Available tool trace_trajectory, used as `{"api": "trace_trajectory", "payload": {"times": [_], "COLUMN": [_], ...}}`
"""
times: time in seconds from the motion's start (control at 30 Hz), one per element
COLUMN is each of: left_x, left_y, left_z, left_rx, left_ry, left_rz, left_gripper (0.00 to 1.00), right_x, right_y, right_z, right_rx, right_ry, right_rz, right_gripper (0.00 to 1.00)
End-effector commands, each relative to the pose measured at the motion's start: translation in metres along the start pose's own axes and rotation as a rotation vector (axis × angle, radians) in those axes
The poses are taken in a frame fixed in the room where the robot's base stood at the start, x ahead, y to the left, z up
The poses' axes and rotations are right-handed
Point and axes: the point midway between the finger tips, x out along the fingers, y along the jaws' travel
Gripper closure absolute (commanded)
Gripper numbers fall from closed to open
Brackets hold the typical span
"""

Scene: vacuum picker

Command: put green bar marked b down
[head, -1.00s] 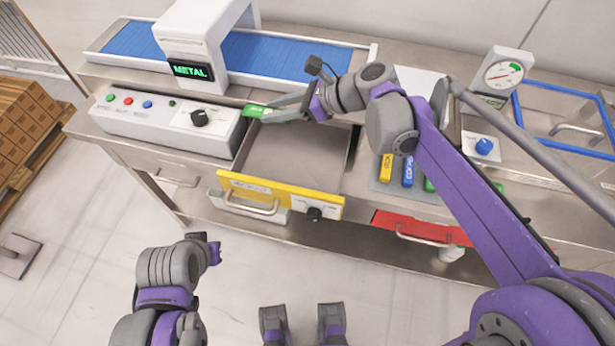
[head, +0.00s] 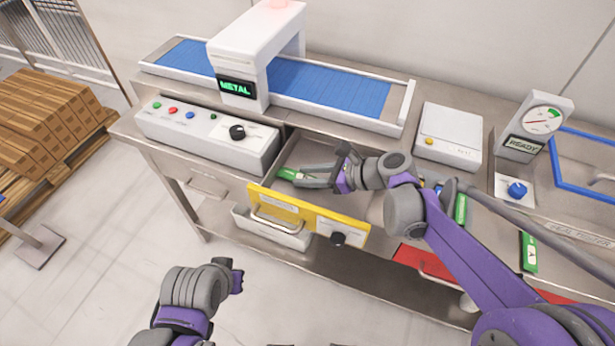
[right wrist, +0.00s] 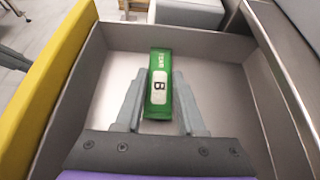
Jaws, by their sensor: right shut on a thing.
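The green bar marked B (right wrist: 158,88) is between the fingers of my right gripper (right wrist: 158,92), which is shut on it. In the right wrist view it is inside the open drawer (right wrist: 215,75), over the bare drawer floor; I cannot tell whether it touches the floor. In the head view the bar (head: 287,174) shows at the tip of my right gripper (head: 300,176), inside the yellow-fronted drawer (head: 262,199). My left gripper (head: 238,276) is low at the left, away from the bench, and its fingers are not clear.
A control box (head: 205,137) and a conveyor with a detector reading METAL (head: 235,88) stand behind the drawer. To the right are a red drawer (head: 420,262), another green bar (head: 529,252), a white box (head: 448,137) and a gauge reading READY (head: 533,128).

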Motion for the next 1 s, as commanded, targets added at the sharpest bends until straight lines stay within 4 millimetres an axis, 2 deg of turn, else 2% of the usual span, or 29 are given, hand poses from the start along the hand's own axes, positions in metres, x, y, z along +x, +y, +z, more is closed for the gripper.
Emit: {"api": "trace_trajectory", "payload": {"times": [0.43, 0.47, 0.6, 1.0], "left_x": [0.0037, 0.0034, 0.0028, -0.0005], "left_y": [0.0, 0.0, 0.0, 0.0], "left_z": [0.0025, 0.0023, 0.0019, -0.0003], "left_rx": [0.0, 0.0, 0.0, 0.0], "left_ry": [-0.002, -0.001, -0.001, 0.0], "left_rz": [0.0, 0.0, 0.0, 0.0], "left_gripper": [1.0, 1.0, 1.0, 1.0], "right_x": [0.0048, 0.0046, 0.0042, -0.0006], "right_y": [0.0002, 0.0002, 0.0001, -0.0002], "right_z": [-0.0092, -0.0088, -0.0081, -0.0042], "right_rx": [0.0, 0.0, 0.0, 0.001], "right_ry": [0.0, 0.0, 0.0, 0.0], "right_rz": [0.0, 0.0, 0.0, -0.001], "right_gripper": [1.0, 0.58, 0.33, 0.32]}}
